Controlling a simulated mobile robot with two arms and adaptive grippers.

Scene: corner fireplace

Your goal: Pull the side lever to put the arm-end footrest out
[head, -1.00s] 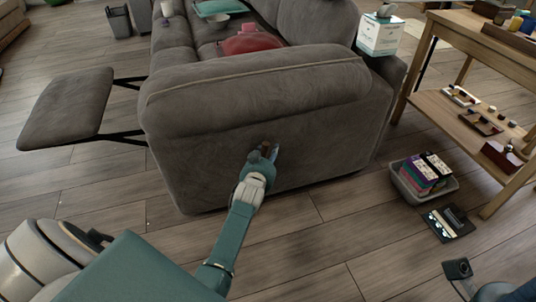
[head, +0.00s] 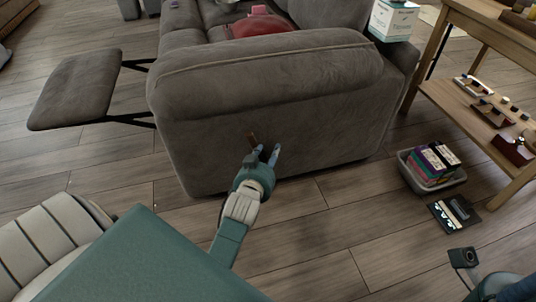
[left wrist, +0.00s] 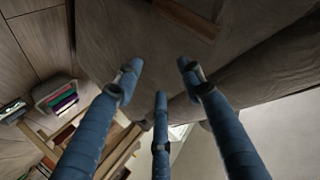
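The grey sofa's arm end (head: 330,120) faces me. A small brown side lever (head: 253,138) sticks out low on that end panel. The footrest (head: 78,88) stands out level to the left on dark struts. My left gripper (head: 268,153) is open and empty, its fingers spread just below and right of the lever. In the left wrist view, the three blue fingers (left wrist: 160,82) are apart with nothing between them. The brown lever (left wrist: 188,17) shows beyond their tips, apart from them. My right gripper's fingers are not seen; only part of that arm shows at bottom right.
A grey bin (head: 435,178) with colourful boxes and a dark flat item (head: 455,212) lie on the floor at right. A wooden shelf table (head: 450,105) stands beside them. A tissue box (head: 392,20) is at the sofa's back corner.

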